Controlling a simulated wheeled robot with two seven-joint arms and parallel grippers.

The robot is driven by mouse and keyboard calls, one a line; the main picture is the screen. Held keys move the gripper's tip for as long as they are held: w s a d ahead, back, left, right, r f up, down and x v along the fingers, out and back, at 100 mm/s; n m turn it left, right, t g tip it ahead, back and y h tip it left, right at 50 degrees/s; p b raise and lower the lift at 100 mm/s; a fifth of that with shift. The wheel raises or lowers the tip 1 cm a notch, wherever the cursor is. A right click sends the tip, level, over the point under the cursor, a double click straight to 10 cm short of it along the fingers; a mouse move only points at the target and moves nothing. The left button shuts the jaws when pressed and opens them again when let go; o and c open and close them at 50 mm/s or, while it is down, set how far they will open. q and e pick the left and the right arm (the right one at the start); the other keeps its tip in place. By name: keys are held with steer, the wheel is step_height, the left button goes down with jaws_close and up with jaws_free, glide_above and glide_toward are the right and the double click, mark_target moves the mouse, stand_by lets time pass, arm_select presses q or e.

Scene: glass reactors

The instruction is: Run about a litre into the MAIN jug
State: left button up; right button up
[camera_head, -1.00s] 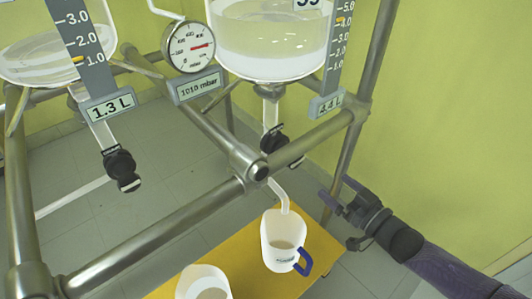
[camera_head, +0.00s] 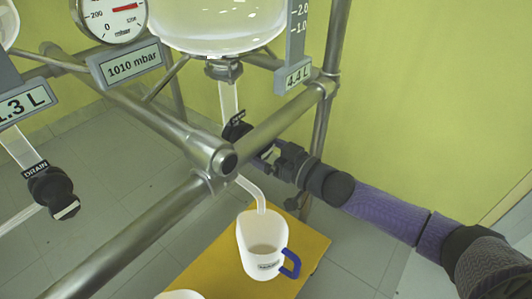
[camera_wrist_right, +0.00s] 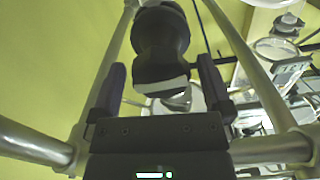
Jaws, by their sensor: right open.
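A white jug (camera_head: 257,230) with a blue handle stands under the bent outlet pipe (camera_head: 254,190) of the right vessel. Some liquid shows inside it; its label is too small to read. The right glass vessel (camera_head: 218,22) has a 4.4 L readout (camera_head: 298,77). Its black drain valve (camera_head: 235,130) is partly hidden by a frame bar. My right gripper (camera_head: 268,155) is at this valve, behind the bar. In the right wrist view, my open right gripper (camera_wrist_right: 162,82) has its fingers either side of the black valve (camera_wrist_right: 160,45). I cannot tell whether they touch it. My left gripper is out of view.
Steel frame bars (camera_head: 150,230) cross in front of the valve. A left drain valve (camera_head: 52,192) hangs by a 1.3 L readout (camera_head: 25,103). A second white jug (camera_head: 180,295) shows at the bottom edge. Both jugs are on a yellow board (camera_head: 215,270). A gauge plate reads 1010 mbar (camera_head: 132,65).

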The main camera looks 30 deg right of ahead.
steer(key=c, duration=1.2)
steer(key=shift+o, duration=0.2)
